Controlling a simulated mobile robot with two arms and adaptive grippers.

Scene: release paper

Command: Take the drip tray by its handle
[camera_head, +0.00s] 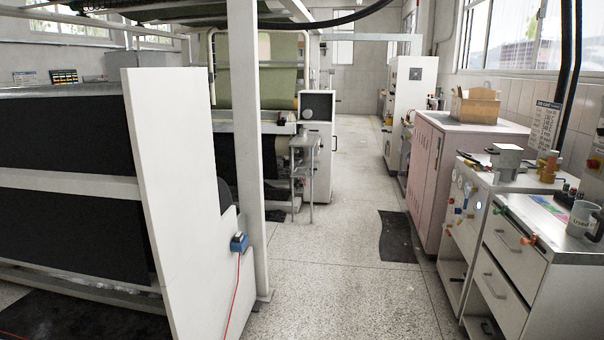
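I cannot make out for certain which thing is the drip tray. A small dark, flat item (468,158) lies on the left part of the right-hand counter, but it is too small to tell whether it is a tray with a handle. Next to it on the counter stands a pale boxy item (507,162). A grey mug-like vessel (583,221) with a dark handle stands near the counter's right end. Neither of my grippers shows in the head view.
A white cabinet with drawers (512,253) and a pink cabinet (427,175) line the right side. A cardboard box (476,106) tops the pink one. A large machine with a white panel (178,190) fills the left. The speckled floor (335,270) between is mostly clear, with a dark mat (397,236).

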